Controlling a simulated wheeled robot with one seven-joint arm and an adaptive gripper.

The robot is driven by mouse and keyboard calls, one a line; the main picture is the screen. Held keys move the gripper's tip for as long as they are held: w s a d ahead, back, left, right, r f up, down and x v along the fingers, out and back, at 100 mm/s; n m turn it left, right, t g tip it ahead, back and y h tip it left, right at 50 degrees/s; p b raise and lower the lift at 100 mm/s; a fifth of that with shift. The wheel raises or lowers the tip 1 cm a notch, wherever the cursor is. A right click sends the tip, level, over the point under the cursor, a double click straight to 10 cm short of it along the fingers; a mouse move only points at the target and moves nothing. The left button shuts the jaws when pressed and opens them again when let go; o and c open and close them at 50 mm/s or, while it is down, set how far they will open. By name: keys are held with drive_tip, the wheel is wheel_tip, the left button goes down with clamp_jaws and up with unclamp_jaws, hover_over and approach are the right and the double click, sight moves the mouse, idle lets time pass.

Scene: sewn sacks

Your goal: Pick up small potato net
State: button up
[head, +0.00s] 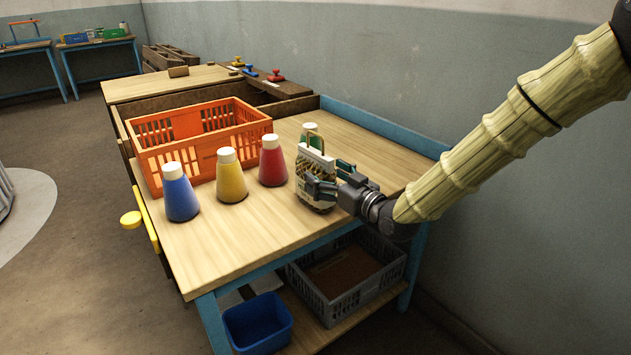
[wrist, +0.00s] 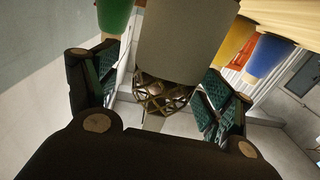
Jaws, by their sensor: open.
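The small potato net (head: 312,196) stands upright on the wooden table near its front edge. It has a pale label band at the top and a dark mesh with brownish contents. In the wrist view the net (wrist: 163,97) shows its mesh below a large beige label. My gripper (head: 330,178) is at the net from the right, with its fingers open on either side of it. In the wrist view the green-padded fingers of my gripper (wrist: 160,92) stand apart, with visible gaps to the mesh. The net's far side is hidden.
Blue (head: 180,197), yellow (head: 231,182) and red (head: 272,166) bottles stand left of the net. A green bottle (head: 310,130) is close behind it. An orange crate (head: 200,140) sits at the back left. A grey crate (head: 345,290) and blue bin (head: 258,325) are below.

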sight(316, 169)
drive_tip(key=x, duration=0.4)
drive_tip(key=shift+s+a+r, duration=0.1)
drive_tip(key=c, duration=1.5)
